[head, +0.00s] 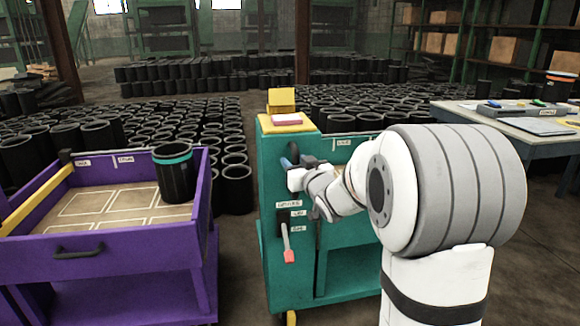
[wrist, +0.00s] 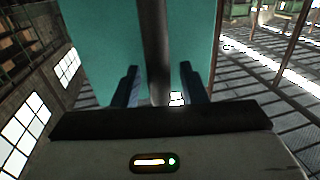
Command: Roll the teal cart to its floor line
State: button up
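The teal cart (head: 348,236) stands upright at the centre of the head view, with a dark handle (head: 293,150) at its upper left side. My gripper (head: 290,166) is at that handle. In the wrist view the cart's teal panel (wrist: 100,40) lies ahead, and the dark handle bar (wrist: 154,45) runs between my two fingers (wrist: 159,88). The fingers are apart, with a gap showing beside the bar. My arm covers the cart's right part. I cannot make out its floor line.
A purple cart (head: 110,285) with a black teal-banded sleeve (head: 175,172) stands at the left. Many black sleeves (head: 190,125) stand on the floor behind. A table (head: 545,130) is at the right. A strip of floor (head: 240,270) between the carts is clear.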

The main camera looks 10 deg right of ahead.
jog(key=shift+w, duration=0.15)
jog(key=shift+c, duration=0.3)
grip_shut()
